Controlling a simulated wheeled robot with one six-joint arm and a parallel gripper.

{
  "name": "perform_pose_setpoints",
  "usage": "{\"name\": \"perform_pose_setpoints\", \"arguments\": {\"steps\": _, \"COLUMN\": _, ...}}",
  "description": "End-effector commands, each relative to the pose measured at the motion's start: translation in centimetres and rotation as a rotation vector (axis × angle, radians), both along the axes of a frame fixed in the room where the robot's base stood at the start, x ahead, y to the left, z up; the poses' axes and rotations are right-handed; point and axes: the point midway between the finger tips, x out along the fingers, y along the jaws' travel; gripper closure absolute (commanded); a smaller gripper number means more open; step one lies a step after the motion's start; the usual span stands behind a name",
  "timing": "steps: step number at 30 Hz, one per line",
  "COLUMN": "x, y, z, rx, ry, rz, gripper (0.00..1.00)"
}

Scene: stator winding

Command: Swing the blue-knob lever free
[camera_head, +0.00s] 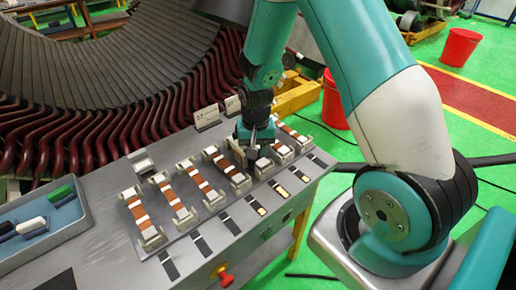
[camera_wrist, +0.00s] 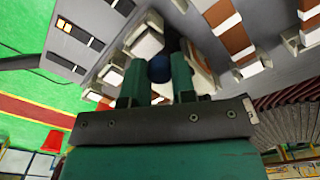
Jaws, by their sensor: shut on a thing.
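The blue knob (camera_wrist: 160,68) of the lever shows in the wrist view between the two teal fingers of my gripper (camera_wrist: 158,76). My gripper is shut on the knob. In the head view my gripper (camera_head: 252,143) reaches down at the right part of a row of clamp fixtures, and the arm's end hides the knob there. The lever's arm is mostly hidden by the fingers, so its angle is unclear. The fixture beside it holds a copper-coloured bar with white bands (camera_head: 232,172).
Several similar fixtures with copper bars, such as the leftmost one (camera_head: 142,215), line the grey bench (camera_head: 110,262). A blue tray (camera_head: 72,232) lies at left. Small signs (camera_head: 207,117) stand behind the row. A red button (camera_head: 224,278) is on the bench front. The large coil stator (camera_head: 120,65) is behind.

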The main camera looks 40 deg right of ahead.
Motion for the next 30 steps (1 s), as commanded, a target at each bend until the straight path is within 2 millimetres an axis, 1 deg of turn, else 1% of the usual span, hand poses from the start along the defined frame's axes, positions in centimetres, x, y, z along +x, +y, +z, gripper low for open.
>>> {"name": "perform_pose_setpoints", "arguments": {"steps": 6, "x": -0.02, "y": 0.49, "z": 0.01, "rx": 0.000, "ry": -0.002, "rz": -0.120, "gripper": 0.99}}
{"name": "perform_pose_setpoints", "arguments": {"steps": 12, "x": -0.03, "y": 0.72, "z": 0.04, "rx": 0.000, "ry": -0.002, "rz": -0.183, "gripper": 0.99}}
{"name": "perform_pose_setpoints", "arguments": {"steps": 28, "x": -0.05, "y": 0.79, "z": 0.05, "rx": -0.001, "ry": -0.001, "rz": -0.207, "gripper": 0.99}}
{"name": "perform_pose_setpoints", "arguments": {"steps": 29, "x": -0.05, "y": 0.79, "z": 0.05, "rx": -0.001, "ry": -0.001, "rz": -0.207, "gripper": 0.73}}
{"name": "perform_pose_setpoints", "arguments": {"steps": 30, "x": -0.05, "y": 0.79, "z": 0.04, "rx": -0.001, "ry": -0.001, "rz": -0.207, "gripper": 0.64}}
